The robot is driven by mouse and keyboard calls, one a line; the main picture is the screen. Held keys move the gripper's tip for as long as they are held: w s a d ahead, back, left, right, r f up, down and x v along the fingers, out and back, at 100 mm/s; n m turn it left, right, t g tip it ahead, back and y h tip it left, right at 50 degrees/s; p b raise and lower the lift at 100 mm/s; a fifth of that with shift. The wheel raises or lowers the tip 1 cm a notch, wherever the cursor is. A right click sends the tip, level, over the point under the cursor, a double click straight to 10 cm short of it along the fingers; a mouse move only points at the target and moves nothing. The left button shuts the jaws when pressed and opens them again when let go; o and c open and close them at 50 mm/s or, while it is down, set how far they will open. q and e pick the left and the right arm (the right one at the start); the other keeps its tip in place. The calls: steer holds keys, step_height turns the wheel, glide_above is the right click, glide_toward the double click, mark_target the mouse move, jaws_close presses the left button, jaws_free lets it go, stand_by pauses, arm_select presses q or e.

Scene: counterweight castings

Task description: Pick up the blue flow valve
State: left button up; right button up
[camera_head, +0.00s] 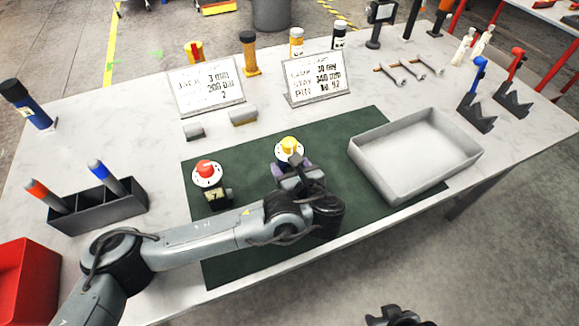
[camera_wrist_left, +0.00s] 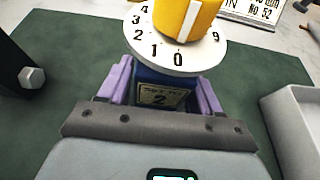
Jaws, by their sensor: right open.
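The blue flow valve has a dark blue body, a white numbered dial and a yellow knob (camera_head: 288,145). My right gripper (camera_head: 395,316) is open at the bottom edge, off the table and partly cut off.
A valve with a red knob (camera_head: 206,168) stands to the left on the mat. A grey tray (camera_head: 415,190) lies to the right. A black holder with pens (camera_head: 100,212) stands at the left.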

arm_select(q)
jaws_close()
steer(key=shift+r, duration=0.2)
steer(key=shift+r+p, duration=0.3)
steer(key=shift+r, duration=0.2)
steer(key=r, duration=0.1)
steer(key=r+p, duration=0.1)
steer(key=r, duration=0.1)
steer(key=shift+s+d+r, duration=0.25)
steer(key=shift+d, duration=0.1)
steer(key=s+d+r+p, duration=0.2)
steer(key=s+d+r, duration=0.3)
steer(key=d, duration=0.4)
steer(key=shift+s+d+r+p, duration=0.15)
steer(key=shift+s+r+p, duration=0.15)
steer(key=shift+r, duration=0.3)
steer(key=shift+w+a+f+b, duration=0.4)
steer(key=shift+w+a+f, duration=0.6)
steer(key=shift+a+f, duration=0.6)
steer(key=shift+w+a+f+b, duration=0.4)
steer(key=shift+w+a+f, duration=0.65)
steer(key=shift+a+f, duration=0.5)
steer(key=shift+w+a+f+b, duration=0.4)
steer(key=shift+w+a+f, duration=0.75)
steer(key=shift+a, duration=0.65)
